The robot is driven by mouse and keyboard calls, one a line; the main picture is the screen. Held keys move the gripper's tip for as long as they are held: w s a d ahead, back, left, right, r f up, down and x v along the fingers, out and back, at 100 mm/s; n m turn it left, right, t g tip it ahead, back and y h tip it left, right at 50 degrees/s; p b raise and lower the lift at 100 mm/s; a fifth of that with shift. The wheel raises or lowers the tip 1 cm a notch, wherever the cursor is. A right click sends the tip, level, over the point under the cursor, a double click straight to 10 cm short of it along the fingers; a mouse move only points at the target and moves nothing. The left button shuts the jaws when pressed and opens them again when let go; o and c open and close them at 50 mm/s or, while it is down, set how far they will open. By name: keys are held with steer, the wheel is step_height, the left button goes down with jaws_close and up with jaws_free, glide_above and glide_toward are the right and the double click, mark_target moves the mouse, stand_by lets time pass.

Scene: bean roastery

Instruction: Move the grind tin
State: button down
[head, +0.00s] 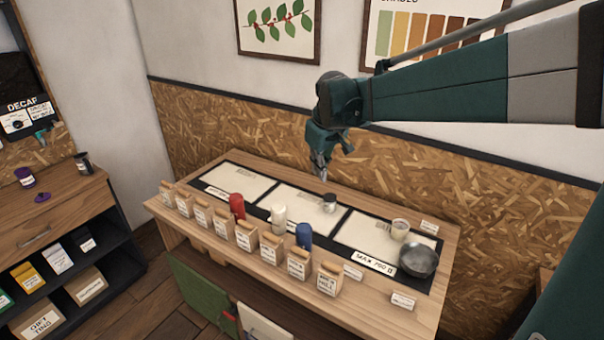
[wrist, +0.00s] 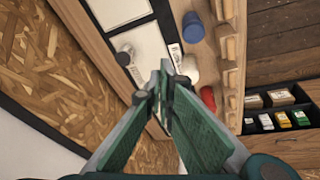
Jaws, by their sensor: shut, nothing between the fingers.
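A small grey metal tin (head: 329,203), which looks like the grind tin though I read no label on it, stands on the middle pale panel of the bench. It also shows in the wrist view (wrist: 123,58), left of the fingers. My gripper (head: 321,174) points down above the back of the bench, a little above and behind this tin. Its fingers (wrist: 165,78) are closed together in the wrist view, with nothing between them, and are apart from the tin.
Red (head: 237,206), white (head: 278,218) and blue (head: 304,236) containers stand along the panels' front edge, behind a row of paper bags (head: 245,235). A cream cup (head: 399,229) and a dark metal bowl (head: 418,260) stand at right. The OSB wall (head: 250,140) is close behind.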

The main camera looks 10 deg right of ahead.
mark_target(329, 201)
steer(key=w+d+f+n+g+p, duration=0.1)
steer(key=w+f+p, duration=0.2)
steer(key=w, duration=0.6)
steer(key=w+d+f+n+g+p, duration=0.1)
steer(key=w+f+p, duration=0.2)
steer(key=w+f, duration=0.4)
steer(key=w+d+f+n+g+p, duration=0.1)
steer(key=w+d+f+n+p, duration=0.1)
steer(key=w+f, duration=0.4)
steer(key=w+p, duration=0.1)
steer(key=w, duration=0.3)
steer(key=shift+w, duration=0.3)
steer(key=shift+f, duration=0.15)
step_height(329, 201, down, 9)
steer(key=shift+f+p, duration=0.2)
steer(key=shift+p, duration=0.4)
steer(key=shift+s+d+f, duration=0.1)
steer(key=shift+s+f, duration=0.05)
steer(key=shift+f, duration=0.1)
steer(key=shift+s+d+r, duration=0.15)
steer(key=shift+s+d, duration=0.55)
steer(key=shift+s, duration=0.05)
steer(key=shift+s+d+p, duration=0.3)
steer(key=shift+s+d, duration=0.2)
steer(key=shift+d, duration=0.05)
